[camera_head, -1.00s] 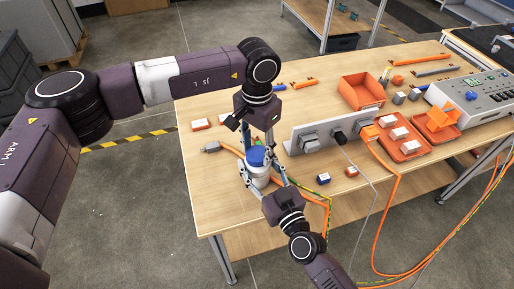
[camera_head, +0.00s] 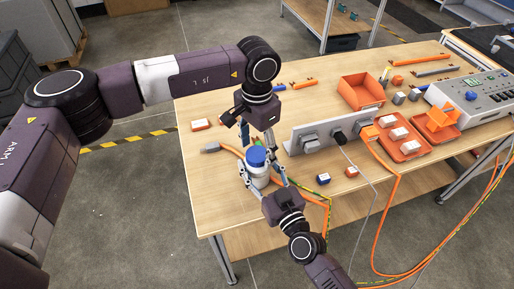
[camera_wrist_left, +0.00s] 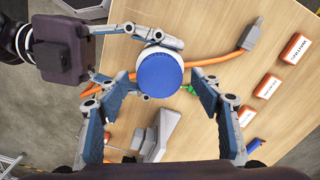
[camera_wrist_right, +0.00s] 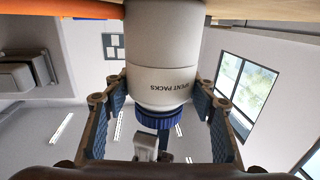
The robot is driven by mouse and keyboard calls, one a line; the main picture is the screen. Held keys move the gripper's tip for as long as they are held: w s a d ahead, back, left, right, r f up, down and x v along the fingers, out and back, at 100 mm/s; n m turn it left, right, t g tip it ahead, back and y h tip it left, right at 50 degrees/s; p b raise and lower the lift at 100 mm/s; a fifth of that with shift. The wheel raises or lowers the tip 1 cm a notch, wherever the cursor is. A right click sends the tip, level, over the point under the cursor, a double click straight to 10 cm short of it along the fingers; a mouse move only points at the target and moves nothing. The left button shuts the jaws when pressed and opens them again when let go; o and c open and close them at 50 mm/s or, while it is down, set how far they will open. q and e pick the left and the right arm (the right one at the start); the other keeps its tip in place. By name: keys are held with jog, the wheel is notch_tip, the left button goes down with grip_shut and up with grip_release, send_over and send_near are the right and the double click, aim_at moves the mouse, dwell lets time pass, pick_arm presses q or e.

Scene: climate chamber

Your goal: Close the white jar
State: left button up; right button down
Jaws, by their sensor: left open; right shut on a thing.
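The white jar (camera_head: 258,174) stands upright near the table's left front, with a blue lid (camera_head: 257,157) on its mouth. In the right wrist view the jar (camera_wrist_right: 163,50), printed "SPENT PACKS", appears inverted, and the lid (camera_wrist_right: 164,117) sits against its end. I cannot tell how tight the lid is. My right gripper (camera_head: 262,178) is shut on the jar's body, one finger on each side. My left gripper (camera_head: 259,136) is open above the lid. In the left wrist view its fingers stand apart on both sides of the lid (camera_wrist_left: 160,75), not touching it.
A grey panel with sockets (camera_head: 325,132) stands just right of the jar. An orange cable with a grey plug (camera_head: 211,147) lies to the left. Small boxes (camera_head: 322,179), an orange bin (camera_head: 361,91) and orange trays (camera_head: 400,148) are further right. The table's front left is mostly clear.

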pick_arm(q)
notch_tip(320, 180, up, 4)
jog(key=shift+r, duration=0.1)
jog(key=shift+c, duration=0.4)
